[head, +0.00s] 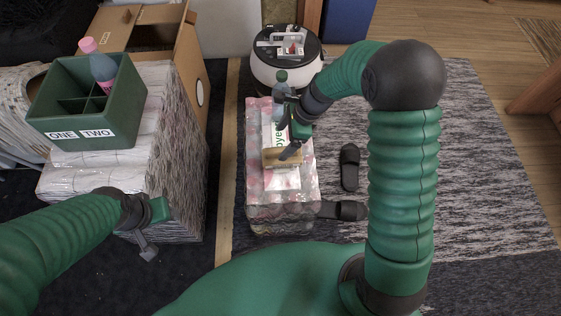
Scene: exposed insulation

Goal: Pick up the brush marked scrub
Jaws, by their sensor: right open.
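A tan, block-like object (272,160), possibly a brush, lies on the pink-and-white covered stack (307,190) in the middle. I cannot read the word "scrub" on anything. My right gripper (287,125) is open above this stack, with a dark finger reaching down over the tan object. I cannot tell whether they touch. A white item with partly hidden lettering (272,133) lies behind the tan object, partly covered by the gripper. My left gripper (152,233) hangs low beside the wrapped stack on the left, and its jaws are unclear.
A green divided box (62,117) marked ONE and TWO holds a pink-capped bottle (101,68). A round white device (262,67) carries a small caddy.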

